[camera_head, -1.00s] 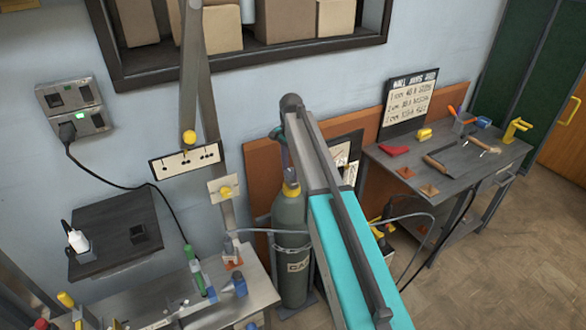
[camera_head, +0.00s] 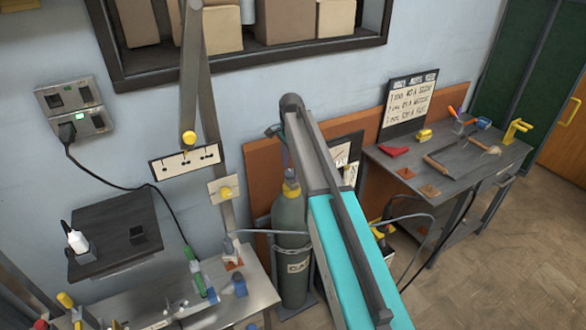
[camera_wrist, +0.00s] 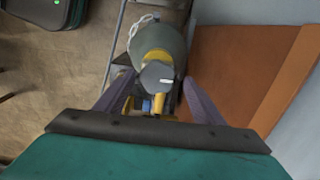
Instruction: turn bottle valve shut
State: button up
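The grey gas bottle (camera_head: 290,232) stands upright against the wall with a yellow collar (camera_head: 291,189) near its top; my arm passes in front and to the right of it. In the wrist view I look down on the bottle (camera_wrist: 163,38). Its valve knob (camera_wrist: 157,75), a grey many-sided cap with a small white mark, lies between my fingertips. My gripper (camera_wrist: 158,82) is open, one finger on each side of the knob, with gaps showing at both sides. Contact with the knob is not visible. The head view does not show the fingers clearly.
A brown panel (camera_wrist: 235,75) stands close beside the bottle. A hose (camera_head: 262,231) runs by the bottle. A bench with tools (camera_head: 455,190) is at the right, another bench (camera_head: 258,291) at the lower left. Open floor (camera_head: 490,270) lies at lower right.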

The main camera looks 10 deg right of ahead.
aim_at(291, 172)
jog(key=shift+s+f, duration=0.1)
jog(key=shift+s, duration=0.05)
jog(key=shift+r, duration=0.55)
notch_tip(291, 172, up, 13)
jog(key=b, duration=0.3)
jog(key=shift+f, duration=0.15)
dwell(0.4)
